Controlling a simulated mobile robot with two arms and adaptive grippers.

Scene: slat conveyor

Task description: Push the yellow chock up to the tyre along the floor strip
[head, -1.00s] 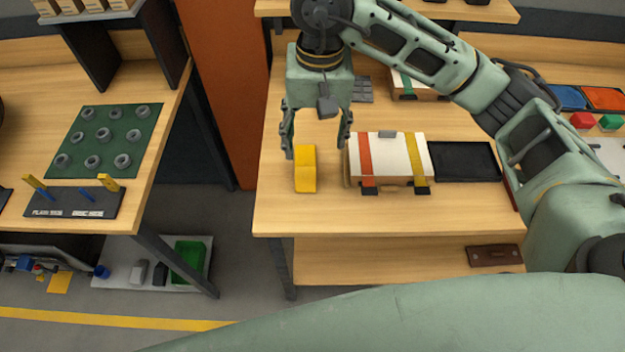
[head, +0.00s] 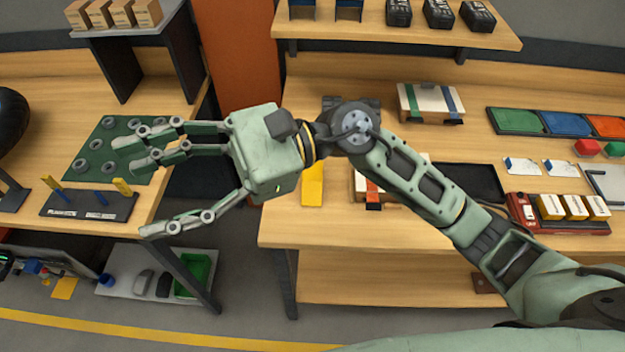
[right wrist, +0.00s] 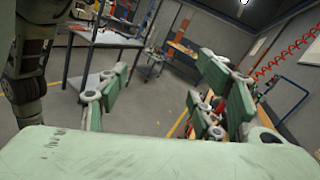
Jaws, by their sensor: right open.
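A yellow block (head: 313,183), which looks like the chock, stands on the right wooden bench (head: 310,230), just below my right wrist in the head view. My right gripper (head: 143,190) is open and empty. Its fingers point left, over the gap and the left bench's edge, well to the left of the block. The right wrist view shows its spread fingers (right wrist: 163,95) with nothing between them. A dark round thing (head: 10,120), perhaps the tyre, is cut off at the left edge. My left gripper is out of view.
A yellow floor line (head: 170,338) crosses the bottom. A green mat (head: 108,177) with several grey rings and a dark peg rack (head: 90,206) lie on the left bench. A strapped box, partly behind my arm, and a black tray (head: 470,180) sit right of the block.

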